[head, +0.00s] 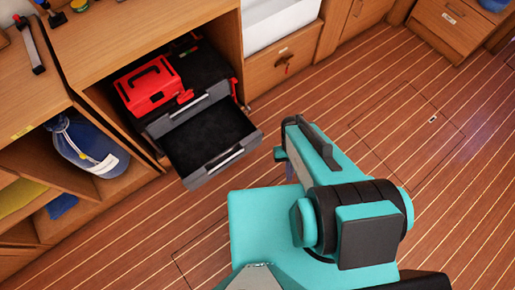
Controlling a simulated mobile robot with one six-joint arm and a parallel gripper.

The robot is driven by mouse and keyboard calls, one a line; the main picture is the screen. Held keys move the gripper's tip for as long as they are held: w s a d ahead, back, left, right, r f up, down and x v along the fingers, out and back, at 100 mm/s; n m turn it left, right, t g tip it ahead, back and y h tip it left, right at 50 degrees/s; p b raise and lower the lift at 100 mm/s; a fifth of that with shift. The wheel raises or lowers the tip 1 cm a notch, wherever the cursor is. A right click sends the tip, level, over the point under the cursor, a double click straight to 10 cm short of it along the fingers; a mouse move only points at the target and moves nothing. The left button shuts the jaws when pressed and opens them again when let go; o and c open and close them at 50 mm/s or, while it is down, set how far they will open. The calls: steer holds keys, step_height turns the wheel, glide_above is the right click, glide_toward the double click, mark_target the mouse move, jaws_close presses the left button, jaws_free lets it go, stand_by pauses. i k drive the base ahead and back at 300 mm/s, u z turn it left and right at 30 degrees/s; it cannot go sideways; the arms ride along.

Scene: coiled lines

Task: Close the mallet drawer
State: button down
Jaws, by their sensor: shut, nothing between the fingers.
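A dark grey drawer (208,140) is pulled well out of a low black drawer unit (205,66) in the wooden cabinet. Its black inside looks empty, and no mallet shows. Its front (222,167) carries a pale bar handle and faces the floor at lower right. Another drawer front (188,109) with a similar handle sits above and behind it. No readable label tells which one is the mallet drawer. My teal arm is right of the open drawer, with a gap of floor between them in the picture.
A red case (150,86) sits on the drawer unit. A blue bag or bottle (88,147) lies in the left shelf. Wooden cabinets line the back, one drawer holding a key-like item (288,64). The plank floor (400,130) right of the drawer is clear.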

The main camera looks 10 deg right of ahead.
mark_target(198, 149)
steer(key=z, duration=0.05)
steer(key=k, duration=1.45)
steer(key=u, duration=4.8)
steer(key=i, duration=0.1)
steer(key=z, duration=3.2)
steer(key=i, duration=1)
steer(key=u, duration=0.05)
